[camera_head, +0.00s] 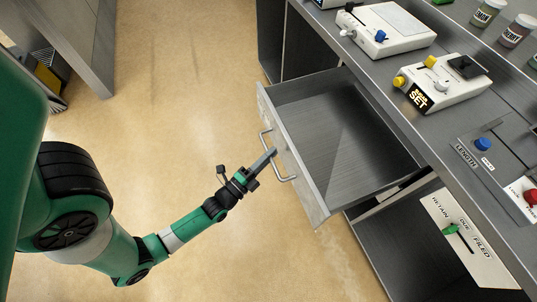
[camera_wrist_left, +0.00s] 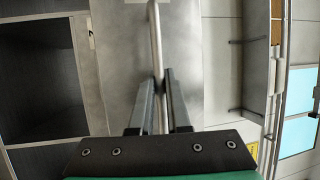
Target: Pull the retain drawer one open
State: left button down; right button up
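The grey drawer (camera_head: 340,145) under the counter stands well pulled out, and its empty inside shows in the head view. Its bar handle (camera_head: 284,179) is on the front panel; in the left wrist view the bar (camera_wrist_left: 155,40) runs down between my fingers. My left gripper (camera_head: 270,155) is at this handle, one finger on each side, and looks shut on it. The left gripper also shows in the left wrist view (camera_wrist_left: 158,80). No label for the drawer is readable on its front. My right gripper is not in view.
The counter above holds a white device with a blue knob (camera_head: 380,36), a device with yellow knobs and a "SET" display (camera_head: 420,98), and several jars. A panel labelled "RETAIN" (camera_head: 462,228) with a green lever is below right. The tan floor (camera_head: 180,90) left of the drawer is clear.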

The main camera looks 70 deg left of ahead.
pick_arm(q)
jog(key=c, duration=0.9)
grip_release()
jog(key=shift+s+d, duration=0.1)
jog(key=p+v, duration=0.1)
jog(key=v, duration=1)
jog(key=shift+s+f+p, duration=0.1)
jog(key=shift+s+p, duration=0.1)
jog(key=shift+p, duration=0.1)
